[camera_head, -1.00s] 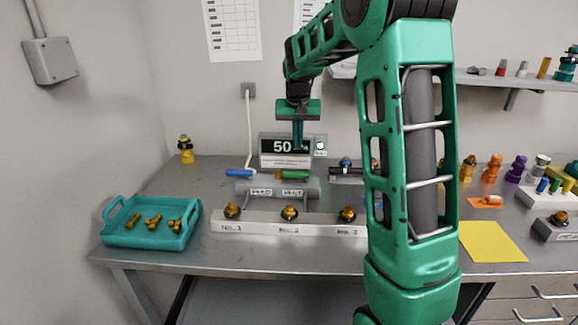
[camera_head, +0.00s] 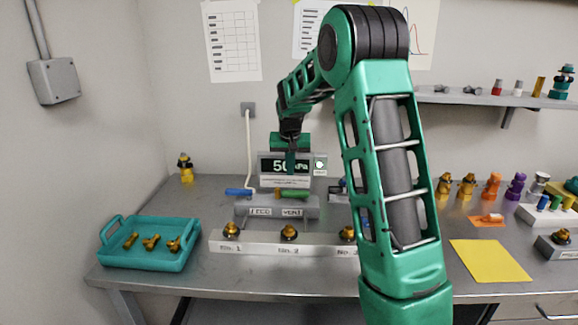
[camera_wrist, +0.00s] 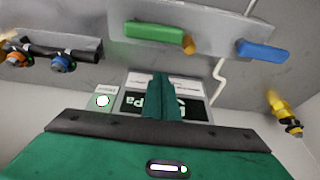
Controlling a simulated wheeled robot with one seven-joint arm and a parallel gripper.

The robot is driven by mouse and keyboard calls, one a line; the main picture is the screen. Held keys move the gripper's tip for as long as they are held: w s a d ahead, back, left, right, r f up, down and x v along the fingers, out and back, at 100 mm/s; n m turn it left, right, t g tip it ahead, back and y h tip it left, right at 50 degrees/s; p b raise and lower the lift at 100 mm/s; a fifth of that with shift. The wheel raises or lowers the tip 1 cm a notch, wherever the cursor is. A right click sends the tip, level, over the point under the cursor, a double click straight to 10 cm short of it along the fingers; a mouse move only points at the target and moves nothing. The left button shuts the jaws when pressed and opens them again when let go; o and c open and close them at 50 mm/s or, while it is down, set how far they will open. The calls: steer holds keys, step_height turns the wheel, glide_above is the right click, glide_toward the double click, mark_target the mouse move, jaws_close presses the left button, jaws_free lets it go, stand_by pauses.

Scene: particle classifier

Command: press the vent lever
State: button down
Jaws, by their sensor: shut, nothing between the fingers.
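The green lever (camera_head: 292,194) lies on the grey pipe block above the label VENT (camera_head: 292,212). It also shows in the wrist view, as a green bar (camera_wrist: 153,31) on a grey plate with a brass stem beside it. My gripper (camera_head: 291,172) points down above the green lever, in front of the pressure display (camera_head: 272,166). In the wrist view my fingers (camera_wrist: 161,78) are together and empty, with a visible gap between their tips and the green lever. The blue lever (camera_head: 238,192) lies to its left, above the FEED label.
The white block (camera_head: 262,241) with several brass knobs stands in front of the pipe block. A teal tray (camera_head: 145,262) with brass parts is at the left. A yellow sheet (camera_head: 490,262) lies at the right. My arm hides part of the bench.

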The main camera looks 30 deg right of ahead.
mark_target(295, 196)
steer(key=f, duration=0.4)
steer(key=shift+s+a+f, duration=0.3)
steer(key=shift+s, duration=0.1)
steer(key=shift+s+a, duration=0.4)
steer(key=shift+s, duration=0.2)
